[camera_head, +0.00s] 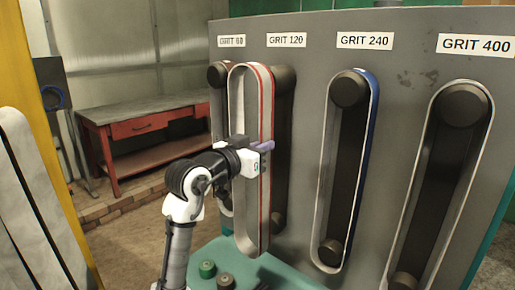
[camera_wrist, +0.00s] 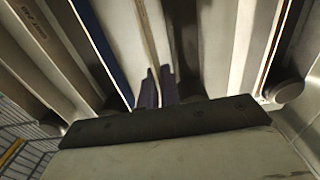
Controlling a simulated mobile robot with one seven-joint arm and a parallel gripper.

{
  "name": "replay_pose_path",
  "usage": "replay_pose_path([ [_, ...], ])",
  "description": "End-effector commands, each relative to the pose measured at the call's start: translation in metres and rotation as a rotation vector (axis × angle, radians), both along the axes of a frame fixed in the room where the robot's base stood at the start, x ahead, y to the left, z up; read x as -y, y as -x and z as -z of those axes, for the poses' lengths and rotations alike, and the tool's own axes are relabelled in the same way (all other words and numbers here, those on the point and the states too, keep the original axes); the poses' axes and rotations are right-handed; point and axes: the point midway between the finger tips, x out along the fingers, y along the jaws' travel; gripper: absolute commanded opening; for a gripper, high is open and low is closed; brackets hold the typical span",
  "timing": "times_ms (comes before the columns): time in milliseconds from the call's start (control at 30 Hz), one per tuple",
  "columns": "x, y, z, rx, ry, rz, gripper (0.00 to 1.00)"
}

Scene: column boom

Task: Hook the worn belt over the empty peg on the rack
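The worn belt (camera_head: 240,100) is a tall pale loop with red lines along its edge. It hangs upright in front of the rack (camera_head: 310,60), near the dark pegs under the GRIT 120 label (camera_head: 286,40). No belt shows around the upper GRIT 120 peg (camera_head: 285,79), though the held loop partly covers this spot. My gripper (camera_head: 264,146) is shut on the near-middle of the belt's right side. In the wrist view, the purple fingers (camera_wrist: 158,88) pinch the edge of a pale belt strip (camera_wrist: 135,35). Whether the loop touches the peg cannot be told.
Belts hang on the GRIT 240 peg (camera_head: 349,88), with a blue edge, and the GRIT 400 peg (camera_head: 461,104). The GRIT 60 peg (camera_head: 217,74) is partly hidden. Small round pieces lie on a green base (camera_head: 245,262). A red workbench (camera_head: 140,122) stands behind left.

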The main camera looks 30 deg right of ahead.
Motion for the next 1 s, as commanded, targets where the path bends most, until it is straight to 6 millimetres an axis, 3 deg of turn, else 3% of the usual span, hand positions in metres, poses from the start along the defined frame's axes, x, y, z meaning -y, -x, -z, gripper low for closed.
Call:
replay_pose_path([
  [1000,0.058,-0.02,-0.002,0.0,0.001,0.001,0.0],
])
